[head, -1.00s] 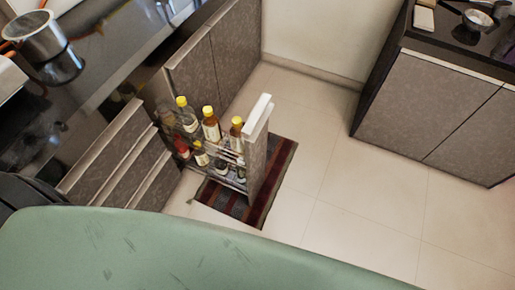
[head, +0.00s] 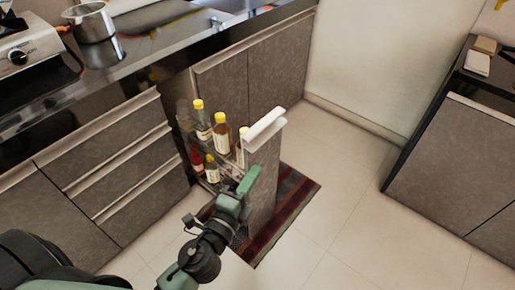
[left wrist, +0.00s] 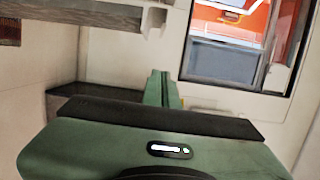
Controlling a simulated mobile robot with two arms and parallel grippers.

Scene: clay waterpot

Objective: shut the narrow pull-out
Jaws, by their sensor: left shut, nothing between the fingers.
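The narrow pull-out (head: 264,176) stands open from the counter front in the head view. It has a grey front panel with a pale top edge, and its racks hold several bottles (head: 221,135) with yellow caps. My left gripper (head: 245,183) is shut and empty, beside the left side of the front panel near its outer end. I cannot tell whether it touches the panel. In the left wrist view the shut green fingers (left wrist: 161,90) point ahead. My right gripper is not in view.
Drawers (head: 115,165) lie left of the pull-out, and a closed cabinet (head: 255,80) lies behind it. A striped mat (head: 290,205) lies on the floor beneath. Another dark-topped counter (head: 455,150) stands at right. Tiled floor between is clear.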

